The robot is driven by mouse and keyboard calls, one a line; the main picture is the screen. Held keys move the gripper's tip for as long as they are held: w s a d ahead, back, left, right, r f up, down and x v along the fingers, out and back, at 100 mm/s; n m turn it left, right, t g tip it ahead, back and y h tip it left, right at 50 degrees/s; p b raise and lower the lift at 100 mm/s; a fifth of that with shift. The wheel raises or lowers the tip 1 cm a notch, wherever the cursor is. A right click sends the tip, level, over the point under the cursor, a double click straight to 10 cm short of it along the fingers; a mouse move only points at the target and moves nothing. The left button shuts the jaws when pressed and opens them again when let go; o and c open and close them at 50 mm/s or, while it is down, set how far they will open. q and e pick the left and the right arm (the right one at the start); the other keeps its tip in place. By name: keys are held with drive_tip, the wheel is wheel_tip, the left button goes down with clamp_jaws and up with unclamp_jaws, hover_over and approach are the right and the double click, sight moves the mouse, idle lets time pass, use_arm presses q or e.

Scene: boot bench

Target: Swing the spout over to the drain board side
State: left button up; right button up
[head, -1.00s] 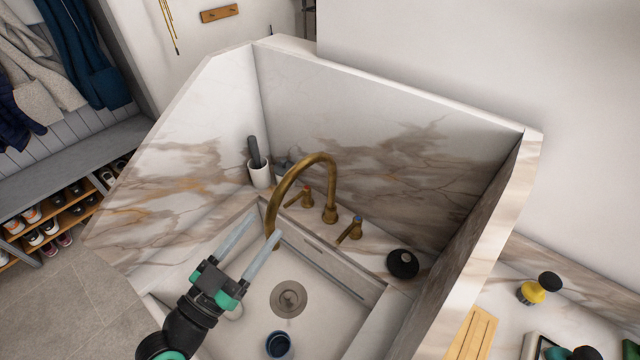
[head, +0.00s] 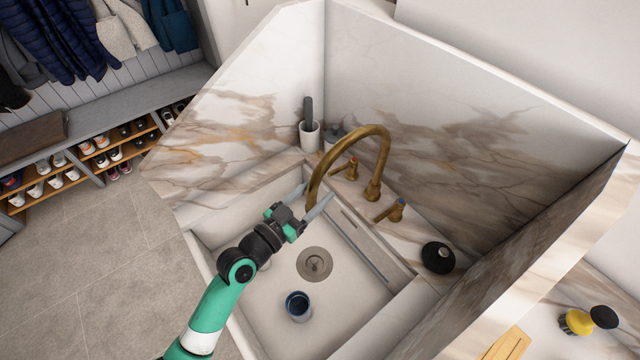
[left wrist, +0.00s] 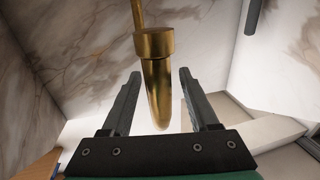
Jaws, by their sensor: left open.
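The brass gooseneck spout (head: 378,140) rises from the sink's back ledge and arches toward the left, its tip over the left part of the basin. My left gripper (head: 312,198) is at the spout's downturned end, with its fingers apart. In the left wrist view the spout's end (left wrist: 157,85) hangs between the two open fingers (left wrist: 158,100), with gaps on both sides. A ribbed wooden board (head: 508,343), perhaps the drain board, shows in part at the bottom right. My right gripper is not in view.
Two brass tap handles (head: 391,212) flank the spout base. A dark blue cup (head: 298,306) stands in the basin (head: 262,315) near the drain (head: 314,264). A black round item (head: 438,257) sits on the right ledge; a white holder (head: 309,136) stands behind. High marble walls enclose the back.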

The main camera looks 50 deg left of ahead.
use_arm(q)
drive_tip(key=shift+w, duration=0.9)
clamp_jaws()
idle(0.8)
